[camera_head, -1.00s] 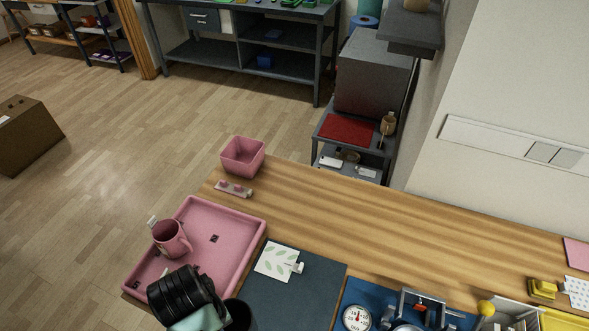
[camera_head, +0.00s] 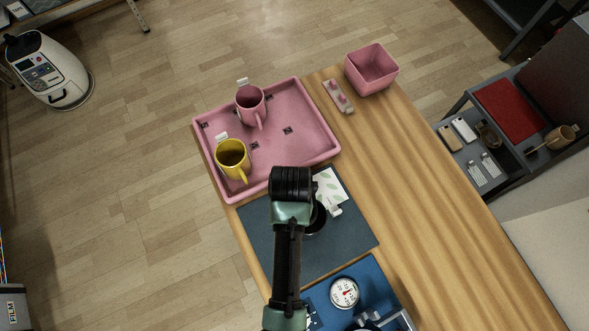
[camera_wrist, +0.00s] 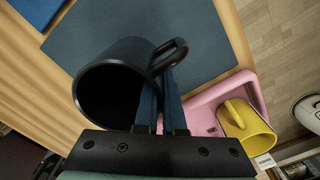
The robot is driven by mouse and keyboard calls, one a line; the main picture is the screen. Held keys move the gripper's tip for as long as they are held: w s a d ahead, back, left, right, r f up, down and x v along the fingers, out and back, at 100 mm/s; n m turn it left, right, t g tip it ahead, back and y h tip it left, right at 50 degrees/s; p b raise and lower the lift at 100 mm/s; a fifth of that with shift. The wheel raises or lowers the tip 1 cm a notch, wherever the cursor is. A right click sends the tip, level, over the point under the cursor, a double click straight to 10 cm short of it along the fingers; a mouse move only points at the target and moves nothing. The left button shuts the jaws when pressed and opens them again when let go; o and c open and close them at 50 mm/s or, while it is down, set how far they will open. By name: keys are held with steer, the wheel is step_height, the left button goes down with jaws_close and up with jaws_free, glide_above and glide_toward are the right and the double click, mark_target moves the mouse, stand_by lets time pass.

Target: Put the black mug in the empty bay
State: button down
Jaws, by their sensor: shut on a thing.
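The black mug (camera_wrist: 108,88) is at my gripper (camera_wrist: 160,88) in the wrist view, its open mouth and handle showing. My gripper is shut on it near the handle; the exact contact is hard to see. In the head view the black mug (camera_head: 318,219) is mostly hidden under my wrist, over the dark mat. The pink tray (camera_head: 318,150) lies beyond the mat. A pink mug (camera_head: 250,106) stands at its back and a yellow mug (camera_head: 232,158) at its left front. The tray's right part is bare, with small dark markers (camera_head: 288,130). The yellow mug also shows in the wrist view (camera_wrist: 243,125).
A card with green leaves (camera_head: 329,186) and a small white item lie on the dark mat (camera_head: 352,240). A pink box (camera_head: 371,70) and a small pink-topped strip (camera_head: 338,96) stand beyond the tray's right side. A dial gauge (camera_head: 344,292) is nearer. The wooden tabletop at right is clear.

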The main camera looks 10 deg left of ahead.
steer(key=shift+f, duration=2.1)
steer(key=shift+f, duration=0.2)
steer(key=c, duration=1)
jaws_free()
